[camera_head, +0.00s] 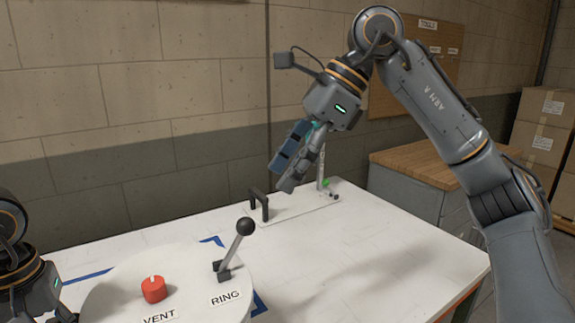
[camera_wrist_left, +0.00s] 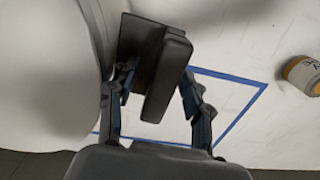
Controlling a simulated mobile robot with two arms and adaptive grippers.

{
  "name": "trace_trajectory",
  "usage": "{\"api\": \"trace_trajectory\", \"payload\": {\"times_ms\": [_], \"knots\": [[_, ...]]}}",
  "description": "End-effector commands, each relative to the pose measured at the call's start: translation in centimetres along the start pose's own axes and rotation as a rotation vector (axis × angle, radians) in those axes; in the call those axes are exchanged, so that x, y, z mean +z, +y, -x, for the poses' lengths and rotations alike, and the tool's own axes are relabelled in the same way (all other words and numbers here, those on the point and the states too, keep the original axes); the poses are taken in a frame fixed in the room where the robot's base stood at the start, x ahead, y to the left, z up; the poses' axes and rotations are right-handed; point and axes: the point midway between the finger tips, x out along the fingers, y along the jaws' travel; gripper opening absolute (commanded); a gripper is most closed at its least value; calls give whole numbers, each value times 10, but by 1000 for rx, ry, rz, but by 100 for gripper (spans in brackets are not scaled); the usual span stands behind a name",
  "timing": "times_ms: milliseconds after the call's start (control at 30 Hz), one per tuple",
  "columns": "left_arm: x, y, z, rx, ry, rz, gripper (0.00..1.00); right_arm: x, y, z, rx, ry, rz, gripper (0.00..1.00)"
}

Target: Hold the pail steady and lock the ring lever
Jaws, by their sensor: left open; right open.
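The white pail (camera_head: 190,265) stands at the front of the table, its lid labelled VENT and RING. The ring lever (camera_head: 231,247), a grey rod with a black ball, leans up to the right on the lid. My right gripper (camera_head: 281,178) is open and empty, high above the table, behind and apart from the lever. My left gripper (camera_wrist_left: 155,82) is open, its fingers on either side of a dark block-shaped grip (camera_wrist_left: 162,75) beside the pail's white side (camera_wrist_left: 45,75). Contact is unclear. In the head view its fingers are hidden.
A red vent knob (camera_head: 153,289) sits on the lid. Blue tape (camera_wrist_left: 245,108) marks the table around the pail. A small plate with a black handle (camera_head: 258,203) and a post stands at the back. A yellow-banded can (camera_wrist_left: 303,73) lies to the right. The table's right is clear.

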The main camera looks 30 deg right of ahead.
Motion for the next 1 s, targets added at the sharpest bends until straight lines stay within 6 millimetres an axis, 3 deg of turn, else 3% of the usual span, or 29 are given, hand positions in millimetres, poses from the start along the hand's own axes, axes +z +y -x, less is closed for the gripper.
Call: {"api": "trace_trajectory", "payload": {"times_ms": [167, 267, 700, 1000], "knots": [[-1, 0, 6, 0, 2, 2, 50, 0, 0, 0, 0, 0, 0, 51], [-2, 0, 19, 1, 5, 3, 50, 0, 0, 0, 0, 0, 0, 51], [-1, 0, 105, -1, 3, 1, 50, 0, 0, 0, 0, 0, 0, 51], [0, 1, 120, -1, 0, 0, 50, 0, 0, 0, 0, 0, 0, 51]]}}
